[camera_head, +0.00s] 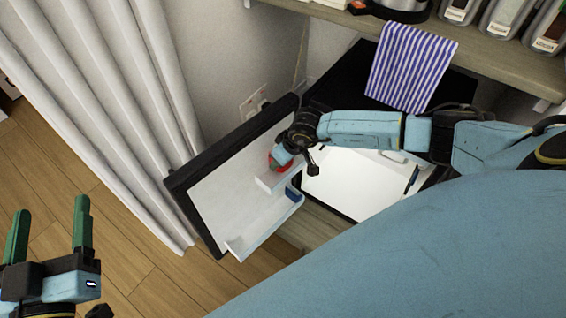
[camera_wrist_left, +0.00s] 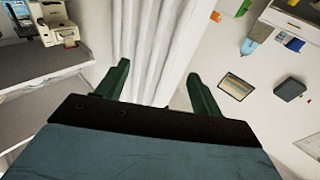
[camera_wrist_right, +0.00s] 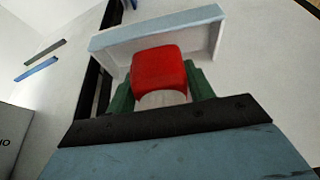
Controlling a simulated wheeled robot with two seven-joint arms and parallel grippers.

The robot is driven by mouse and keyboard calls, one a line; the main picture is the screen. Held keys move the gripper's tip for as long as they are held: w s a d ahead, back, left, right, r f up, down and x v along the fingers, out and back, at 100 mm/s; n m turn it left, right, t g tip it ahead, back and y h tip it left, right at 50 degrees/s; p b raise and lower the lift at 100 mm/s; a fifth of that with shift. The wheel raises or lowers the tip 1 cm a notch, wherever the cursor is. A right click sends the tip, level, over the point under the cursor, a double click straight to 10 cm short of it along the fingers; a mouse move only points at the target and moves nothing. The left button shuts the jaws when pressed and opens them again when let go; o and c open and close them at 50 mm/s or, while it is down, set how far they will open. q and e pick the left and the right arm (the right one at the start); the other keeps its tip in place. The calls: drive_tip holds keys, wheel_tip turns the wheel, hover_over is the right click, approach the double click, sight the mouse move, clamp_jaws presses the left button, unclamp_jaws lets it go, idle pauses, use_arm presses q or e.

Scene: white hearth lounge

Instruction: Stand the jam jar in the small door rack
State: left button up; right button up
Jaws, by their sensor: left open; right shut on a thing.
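The jam jar (camera_wrist_right: 160,74) shows a red lid and a pale body in the right wrist view. My right gripper (camera_wrist_right: 160,92) is shut on it. In the head view the jar's red part (camera_head: 274,163) shows beside my right gripper (camera_head: 283,158), at the small door rack (camera_head: 268,183) on the open fridge door. The right wrist view shows the rack's pale wall (camera_wrist_right: 205,38) just beyond the lid. Whether the jar touches the rack floor is hidden. My left gripper (camera_head: 50,232) is open and empty over the floor at the lower left.
The open fridge door (camera_head: 215,200) has a longer lower rack (camera_head: 262,228) with a blue item (camera_head: 293,194) at its end. A striped towel (camera_head: 410,66) hangs from the counter (camera_head: 480,45) above. A white curtain (camera_head: 110,90) stands left of the door.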

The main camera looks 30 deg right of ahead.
wheel_tip(320, 180, down, 3)
drive_tip(key=shift+f+b, duration=0.1)
drive_tip(key=shift+b, duration=0.65)
use_arm(q)
drive_tip(key=shift+s+d+r+t+h, duration=0.1)
drive_tip(key=shift+s+r+t+h, duration=0.2)
drive_tip(key=shift+r+t, duration=0.5)
drive_tip(key=shift+s+d+r+t+h, duration=0.1)
drive_tip(key=shift+s+r+t+h, duration=0.25)
drive_tip(key=shift+r, duration=0.65)
drive_tip(key=shift+s+r+t+h, duration=0.15)
drive_tip(key=shift+s+r+t, duration=0.05)
drive_tip(key=shift+r+t, duration=0.65)
use_arm(e)
drive_tip(key=shift+f, duration=0.15)
drive_tip(key=shift+f, duration=0.2)
drive_tip(key=o, duration=1.2)
use_arm(q)
drive_tip(key=shift+r, duration=0.15)
use_arm(e)
drive_tip(key=shift+r, duration=0.15)
